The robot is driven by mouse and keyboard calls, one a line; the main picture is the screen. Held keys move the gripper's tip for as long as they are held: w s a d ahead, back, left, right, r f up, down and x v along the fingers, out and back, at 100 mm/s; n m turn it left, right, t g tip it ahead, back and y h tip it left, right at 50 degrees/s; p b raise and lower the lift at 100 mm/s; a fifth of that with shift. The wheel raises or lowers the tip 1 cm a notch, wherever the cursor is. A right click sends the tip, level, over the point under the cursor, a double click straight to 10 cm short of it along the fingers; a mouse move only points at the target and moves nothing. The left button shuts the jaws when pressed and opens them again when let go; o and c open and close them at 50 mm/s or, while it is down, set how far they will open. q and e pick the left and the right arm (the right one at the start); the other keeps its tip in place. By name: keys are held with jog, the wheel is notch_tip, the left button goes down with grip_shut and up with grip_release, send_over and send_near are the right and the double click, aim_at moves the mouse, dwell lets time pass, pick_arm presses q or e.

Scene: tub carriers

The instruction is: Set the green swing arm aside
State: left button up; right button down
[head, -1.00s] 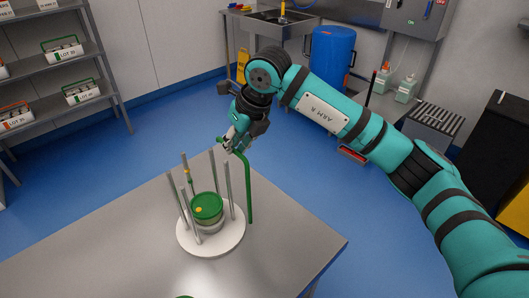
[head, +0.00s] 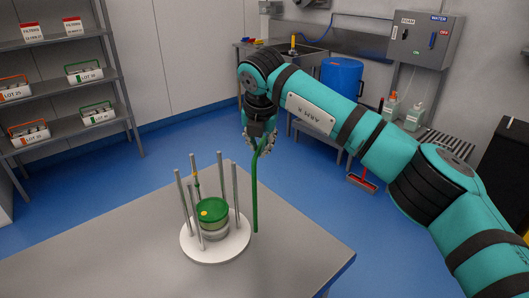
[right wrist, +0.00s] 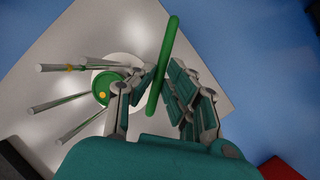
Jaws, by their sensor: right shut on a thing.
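The green swing arm (head: 255,195) is a thin upright rod with a bent top, at the right edge of the tub carrier's white round base (head: 187,246). I cannot tell whether its lower end touches the base or the table. My right gripper (head: 262,143) is shut on its bent top, above and behind the carrier. In the right wrist view the green bar (right wrist: 163,60) runs between the fingers (right wrist: 157,88). A tub with a green lid (head: 212,208) and a yellow dot sits on the base among several grey posts (head: 220,172). My left gripper is not in view.
The carrier stands on a grey table (head: 110,245) with bare surface to its left and front. A shelf with labelled carriers (head: 70,85) stands at the left. A blue barrel (head: 341,78) and a sink (head: 285,55) are at the back.

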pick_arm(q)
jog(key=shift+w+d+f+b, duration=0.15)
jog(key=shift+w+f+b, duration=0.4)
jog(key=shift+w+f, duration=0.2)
pick_arm(e)
jog(key=shift+d+m+h, duration=0.3)
jog(key=shift+d+m, duration=0.05)
jog(key=shift+m, duration=0.55)
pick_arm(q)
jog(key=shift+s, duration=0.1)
pick_arm(e)
jog(key=c, duration=1.4)
grip_release()
jog(key=shift+s, duration=0.1)
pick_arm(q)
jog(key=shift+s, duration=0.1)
pick_arm(e)
jog(key=v, duration=1.2)
